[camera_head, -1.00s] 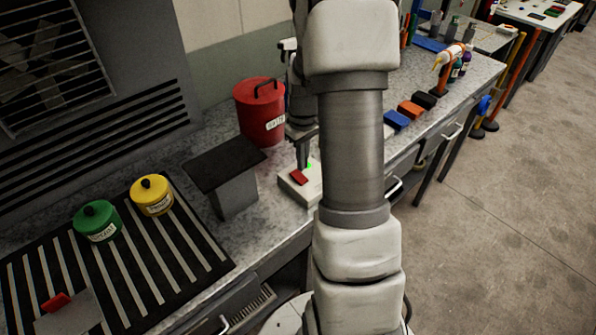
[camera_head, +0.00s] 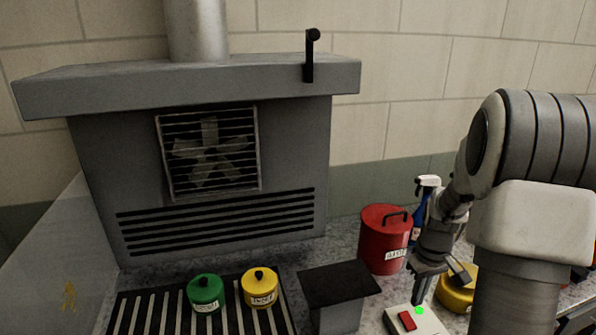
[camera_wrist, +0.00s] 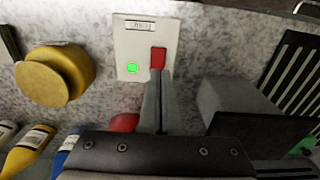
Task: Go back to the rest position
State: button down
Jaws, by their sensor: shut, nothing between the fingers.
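My gripper (camera_head: 421,287) is at the right of the head view, pointing down just over a white switch box (camera_head: 428,323) on the bench. It is shut and empty. The box has a red rocker (camera_head: 407,320) and a lit green light (camera_head: 419,310). In the wrist view the box (camera_wrist: 132,45) lies beyond the fingertips (camera_wrist: 160,74), with the red rocker (camera_wrist: 158,57) right by the tips. I cannot tell whether the tips touch it.
A red bin (camera_head: 383,240), a yellow round container (camera_head: 458,290) and a spray bottle (camera_head: 422,205) stand close around my arm. A dark-topped grey block (camera_head: 338,284) is left of the box. Green (camera_head: 206,292) and yellow (camera_head: 260,287) canisters sit on a striped grate under a hood (camera_head: 190,85).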

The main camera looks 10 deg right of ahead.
jog(key=s+a+r+t, duration=0.1)
jog(key=s+a+r, duration=0.2)
jog(key=a+r, duration=0.4)
jog(key=s+a+r+t, duration=0.2)
jog(key=a+r, duration=0.3)
jog(key=r, duration=0.3)
jog(key=s+a+r+t, duration=0.1)
jog(key=s+a+r, duration=0.1)
jog(key=s, duration=0.4)
jog(key=s+a+r+m+t, duration=0.1)
jog(key=s+a+r, duration=0.2)
jog(key=s+a, duration=0.2)
jog(key=shift+s+a+r+m+t, duration=0.3)
jog(key=shift+s, duration=0.1)
